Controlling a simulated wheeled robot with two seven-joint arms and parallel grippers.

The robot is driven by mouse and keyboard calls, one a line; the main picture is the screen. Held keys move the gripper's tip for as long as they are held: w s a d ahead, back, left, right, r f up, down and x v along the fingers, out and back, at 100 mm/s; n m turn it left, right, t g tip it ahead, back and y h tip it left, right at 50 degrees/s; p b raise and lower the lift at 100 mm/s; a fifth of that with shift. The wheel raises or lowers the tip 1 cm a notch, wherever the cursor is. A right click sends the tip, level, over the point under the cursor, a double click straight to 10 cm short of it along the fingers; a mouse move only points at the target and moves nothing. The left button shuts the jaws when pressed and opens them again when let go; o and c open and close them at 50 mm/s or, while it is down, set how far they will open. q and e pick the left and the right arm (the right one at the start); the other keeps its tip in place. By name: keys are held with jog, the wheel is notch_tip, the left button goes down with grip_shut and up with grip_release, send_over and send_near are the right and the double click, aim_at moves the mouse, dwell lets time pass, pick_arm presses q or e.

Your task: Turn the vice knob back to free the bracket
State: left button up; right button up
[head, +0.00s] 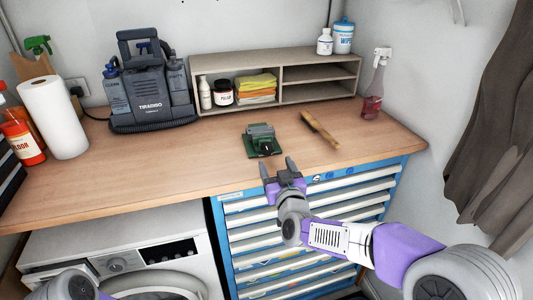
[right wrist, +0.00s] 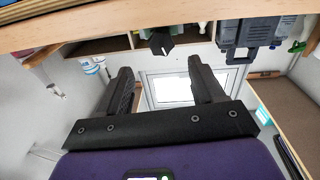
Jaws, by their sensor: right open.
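A small green vice (head: 250,146) stands on the wooden worktop near its front edge, with a dark knob (head: 266,148) on its front side. A grey piece (head: 261,130) sits at the top of the vice; I cannot tell whether it is the bracket or a jaw. My right gripper (head: 277,166) is open and empty, just in front of the worktop edge, apart from the vice. In the right wrist view, which is upside down, the open fingers (right wrist: 160,68) point towards a dark shape (right wrist: 160,40), likely the vice. My left gripper is out of view.
A wooden-handled brush (head: 320,128) lies right of the vice. A grey shelf (head: 280,72) stands behind, with a spray bottle (head: 372,95) at its right and a grey cleaning machine (head: 147,88) at its left. The blue drawer chest (head: 228,235) is below. Worktop left of the vice is clear.

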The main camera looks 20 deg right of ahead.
aim_at(268, 151)
jog(key=shift+w+f+b, duration=0.2)
jog(key=shift+w+b, duration=0.05)
jog(key=shift+w, duration=1.5)
jog(key=shift+w+f+b, duration=0.15)
jog(key=shift+w+b, duration=0.05)
jog(key=shift+w, duration=1.55)
jog(key=shift+c, duration=0.2)
jog(key=c, duration=1)
jog(key=shift+n, duration=0.3)
